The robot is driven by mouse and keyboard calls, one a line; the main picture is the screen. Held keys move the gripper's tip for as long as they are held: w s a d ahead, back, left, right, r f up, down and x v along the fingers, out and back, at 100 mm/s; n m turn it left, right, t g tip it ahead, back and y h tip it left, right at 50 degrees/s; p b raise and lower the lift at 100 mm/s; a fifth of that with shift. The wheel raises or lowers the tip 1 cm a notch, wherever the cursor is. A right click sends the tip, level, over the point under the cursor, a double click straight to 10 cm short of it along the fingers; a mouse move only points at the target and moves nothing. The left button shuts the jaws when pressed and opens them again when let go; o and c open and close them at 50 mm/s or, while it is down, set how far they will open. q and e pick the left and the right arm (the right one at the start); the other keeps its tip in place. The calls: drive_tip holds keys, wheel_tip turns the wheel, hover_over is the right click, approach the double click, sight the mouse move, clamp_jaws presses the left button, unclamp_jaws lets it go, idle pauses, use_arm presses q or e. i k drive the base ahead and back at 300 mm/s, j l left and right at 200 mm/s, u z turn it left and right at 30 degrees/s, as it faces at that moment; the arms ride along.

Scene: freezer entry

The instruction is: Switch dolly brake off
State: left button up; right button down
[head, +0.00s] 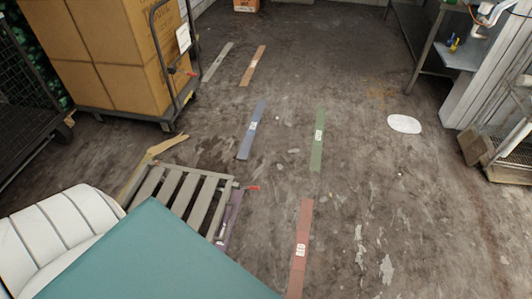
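A wheeled flat dolly (126,116) with an upright dark handle frame (157,45) stands at the upper left, loaded with large cardboard boxes (105,45). A small red part (191,73) shows on its handle side, below a white tag (183,39). A grey slatted platform (188,187) lies lower left of centre, with a small red lever-like part (252,188) at its right edge. I cannot tell which red part is the brake, or its setting. Neither of my grippers is in view.
A teal flat surface (150,255) and a white ribbed bundle (55,232) fill the lower left. Coloured floor strips (318,138) cross the stained floor. A metal table (425,40) and a wire cart (510,145) stand at right. The middle floor is mostly clear.

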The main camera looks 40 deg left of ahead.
sight(250, 187)
drive_tip(key=i+l+u, duration=0.1)
drive_tip(key=i+u, duration=0.25)
drive_tip(key=i+l+u, duration=0.2)
drive_tip(key=i+u, duration=0.15)
drive_tip(key=i+l+u, duration=0.75)
drive_tip(key=i+l, duration=0.2)
